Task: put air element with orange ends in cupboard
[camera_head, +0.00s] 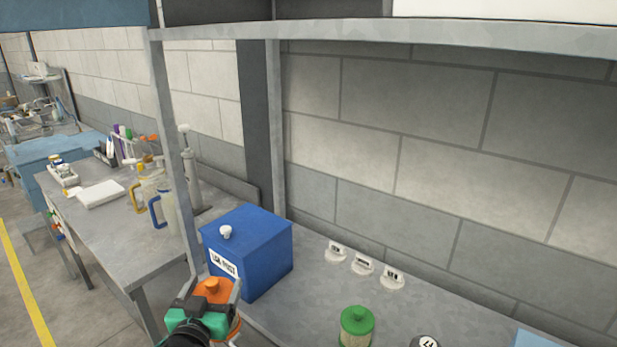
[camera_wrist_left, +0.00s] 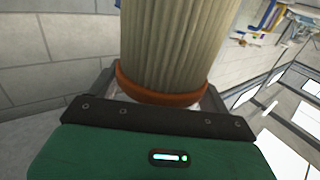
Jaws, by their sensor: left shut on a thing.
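The air element with orange ends (camera_wrist_left: 175,45) is a pleated, cream-coloured cylinder that fills the upper middle of the left wrist view, with an orange end band near the fingers. My left gripper (camera_head: 207,300) is shut on it. In the head view only its orange end (camera_head: 212,290) shows well, in front of the blue box's lower left; the gripper hides much of the rest. The blue box (camera_head: 256,250) has a white knob and a white label on its front, and stands on the grey bench. I cannot tell whether it is the cupboard. My right gripper is not in view.
A green-ended element (camera_head: 357,326) stands on the bench (camera_head: 300,318) right of the blue box. A metal post (camera_head: 172,150) rises left of the box. A second bench (camera_head: 105,225) holds jugs.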

